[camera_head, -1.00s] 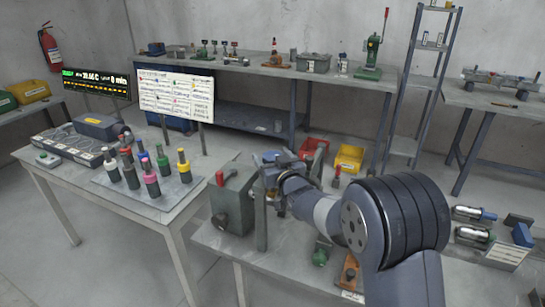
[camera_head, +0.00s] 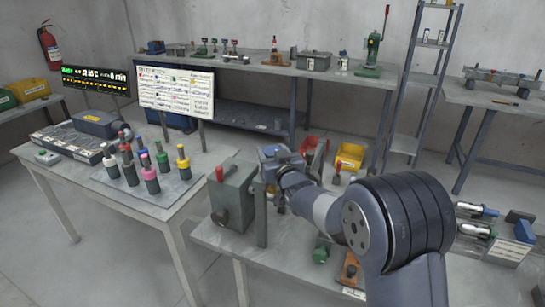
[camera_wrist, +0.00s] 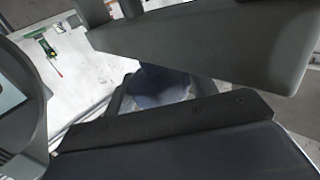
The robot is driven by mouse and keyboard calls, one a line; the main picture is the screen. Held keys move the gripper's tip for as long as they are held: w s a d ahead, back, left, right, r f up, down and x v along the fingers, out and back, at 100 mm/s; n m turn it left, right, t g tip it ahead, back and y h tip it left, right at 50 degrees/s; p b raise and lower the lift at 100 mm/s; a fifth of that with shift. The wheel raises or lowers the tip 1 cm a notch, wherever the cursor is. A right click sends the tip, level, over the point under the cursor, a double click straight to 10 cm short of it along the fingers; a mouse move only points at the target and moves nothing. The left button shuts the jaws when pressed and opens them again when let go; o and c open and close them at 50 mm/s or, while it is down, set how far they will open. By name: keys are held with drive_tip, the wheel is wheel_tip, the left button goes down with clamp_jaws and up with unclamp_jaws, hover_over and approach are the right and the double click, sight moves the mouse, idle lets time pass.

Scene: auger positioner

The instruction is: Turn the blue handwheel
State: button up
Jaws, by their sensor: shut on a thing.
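My gripper (camera_head: 268,170) is at the grey machine block (camera_head: 234,192) with the red knob, by the upright post on the block's right side. In the wrist view, a rounded blue piece, which looks like part of the blue handwheel (camera_wrist: 158,88), shows between the grey jaw parts of my gripper (camera_wrist: 165,95). The gripper is shut on it. Most of the wheel is hidden by the jaws, and my wrist covers it in the head view.
A red bin (camera_head: 313,148) and a yellow bin (camera_head: 349,158) stand behind my arm. Silver cylinders (camera_head: 473,230) lie at the right of the bench. A green part (camera_head: 321,252) lies in front.

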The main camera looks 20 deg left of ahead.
drive_tip(key=m+t+h+b, duration=0.1)
drive_tip(key=b, duration=0.2)
drive_tip(key=shift+f, duration=0.2)
drive_tip(key=shift+r+m+t+h+b, duration=0.3)
drive_tip(key=shift+m+h+b, duration=0.1)
drive_tip(key=shift+h+b, duration=0.35)
drive_tip(key=o, duration=1)
drive_tip(key=shift+f, duration=0.1)
drive_tip(key=shift+c, duration=0.2)
drive_tip(key=b+v, duration=0.2)
drive_tip(key=v, duration=0.8)
drive_tip(key=shift+s+d, duration=0.25)
drive_tip(key=shift+s, duration=0.05)
